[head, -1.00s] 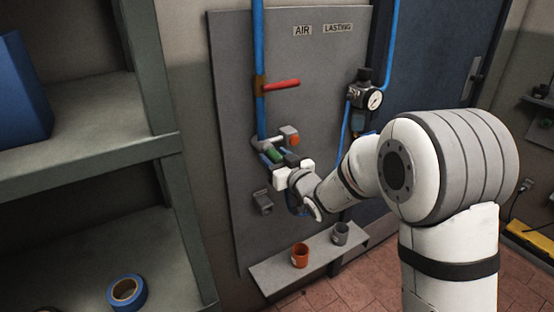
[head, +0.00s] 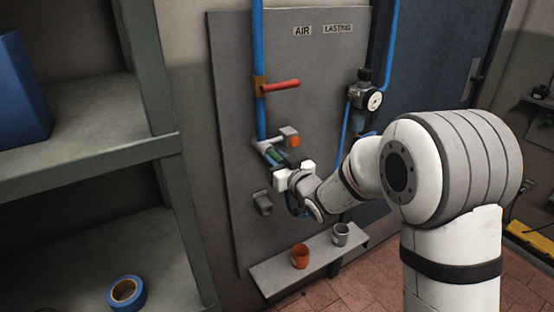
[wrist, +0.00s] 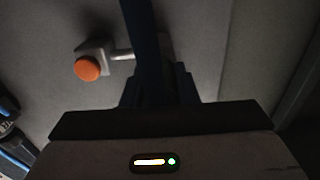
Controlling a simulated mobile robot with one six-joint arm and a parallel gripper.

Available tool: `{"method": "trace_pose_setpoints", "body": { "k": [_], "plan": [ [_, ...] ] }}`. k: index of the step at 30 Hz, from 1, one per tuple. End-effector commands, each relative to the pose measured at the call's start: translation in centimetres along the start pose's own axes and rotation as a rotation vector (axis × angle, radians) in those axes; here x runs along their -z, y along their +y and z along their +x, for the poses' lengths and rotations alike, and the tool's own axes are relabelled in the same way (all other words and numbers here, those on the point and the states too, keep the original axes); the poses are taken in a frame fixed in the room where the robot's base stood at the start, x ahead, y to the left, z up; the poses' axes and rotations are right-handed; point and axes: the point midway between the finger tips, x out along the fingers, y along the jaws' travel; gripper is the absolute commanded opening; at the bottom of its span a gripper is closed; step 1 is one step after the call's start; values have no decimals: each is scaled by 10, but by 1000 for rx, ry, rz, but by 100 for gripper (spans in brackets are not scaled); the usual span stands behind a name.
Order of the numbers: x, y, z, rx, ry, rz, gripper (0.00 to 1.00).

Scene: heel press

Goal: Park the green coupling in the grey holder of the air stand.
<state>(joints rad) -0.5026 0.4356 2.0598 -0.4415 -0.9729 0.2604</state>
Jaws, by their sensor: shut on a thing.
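The green coupling (head: 279,155) shows in the head view as a small dark green patch at the lower end of the blue pipe, close to the silver fitting (head: 263,145). My gripper (head: 288,163) is shut on it from the lower right and covers part of it. I cannot tell whether the coupling still touches the fitting. In the wrist view the dark jaws (wrist: 160,88) close around a dark hose-like shape, and no green shows. A grey cup-shaped holder (head: 340,235) stands on the small shelf, to the lower right of my gripper.
An orange cup (head: 300,256) stands left of the grey one on the shelf (head: 275,274). A grey bracket (head: 263,203) sits on the panel below my gripper. An orange button (head: 294,141) and a red lever (head: 281,86) stick out above it. A gauge (head: 374,101) hangs right.

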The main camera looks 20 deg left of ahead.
Motion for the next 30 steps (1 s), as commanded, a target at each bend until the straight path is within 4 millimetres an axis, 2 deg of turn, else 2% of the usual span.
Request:
{"method": "trace_pose_setpoints", "body": {
  "k": [30],
  "plan": [
    [0, 0, -41, 0, 2, 0, 0]
  ]
}}
